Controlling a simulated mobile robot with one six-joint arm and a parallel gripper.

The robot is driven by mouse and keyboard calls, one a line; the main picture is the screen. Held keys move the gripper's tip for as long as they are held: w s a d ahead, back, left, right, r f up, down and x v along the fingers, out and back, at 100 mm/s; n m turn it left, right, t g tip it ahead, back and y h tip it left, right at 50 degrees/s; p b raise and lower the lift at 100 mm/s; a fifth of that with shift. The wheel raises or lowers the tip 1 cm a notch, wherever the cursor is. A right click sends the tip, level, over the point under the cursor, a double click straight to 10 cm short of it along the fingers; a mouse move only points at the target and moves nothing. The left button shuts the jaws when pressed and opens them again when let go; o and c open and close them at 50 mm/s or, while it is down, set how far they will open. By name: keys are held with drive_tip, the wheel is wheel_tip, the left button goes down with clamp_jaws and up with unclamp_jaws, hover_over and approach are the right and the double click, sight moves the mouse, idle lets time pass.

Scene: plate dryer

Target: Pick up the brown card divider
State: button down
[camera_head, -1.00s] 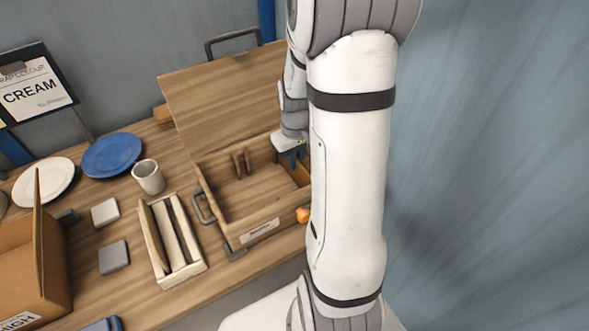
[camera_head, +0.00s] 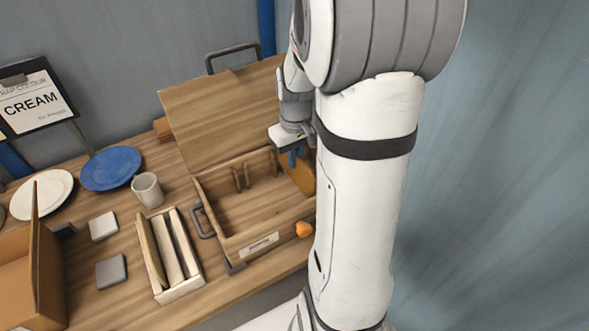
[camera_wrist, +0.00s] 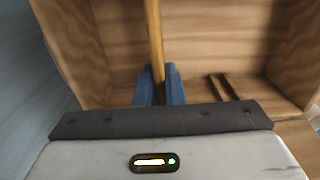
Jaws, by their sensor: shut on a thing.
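The brown card divider (camera_head: 304,174) is a thin orange-brown sheet at the right side of the open wooden box (camera_head: 231,248). My arm hides part of it in the head view. In the wrist view the divider (camera_wrist: 154,40) is seen edge-on as a narrow upright strip. My gripper (camera_head: 292,158) is above the box's right back part. Its blue fingers (camera_wrist: 160,88) are shut on the divider, one on each side. The divider's lower end is hidden, so I cannot tell whether it touches the box floor.
Wooden posts (camera_head: 242,178) stand at the box's back wall, and its lid (camera_head: 215,115) is open behind. An orange knob (camera_head: 304,229) is at the front right. A pale rack (camera_head: 181,291), a mug (camera_head: 147,190), plates and a carton (camera_head: 22,280) stand left.

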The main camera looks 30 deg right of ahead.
wheel_tip(320, 180, up, 12)
drive_tip(key=shift+r+b, duration=0.15)
drive_tip(key=shift+b, duration=0.15)
idle(0.3)
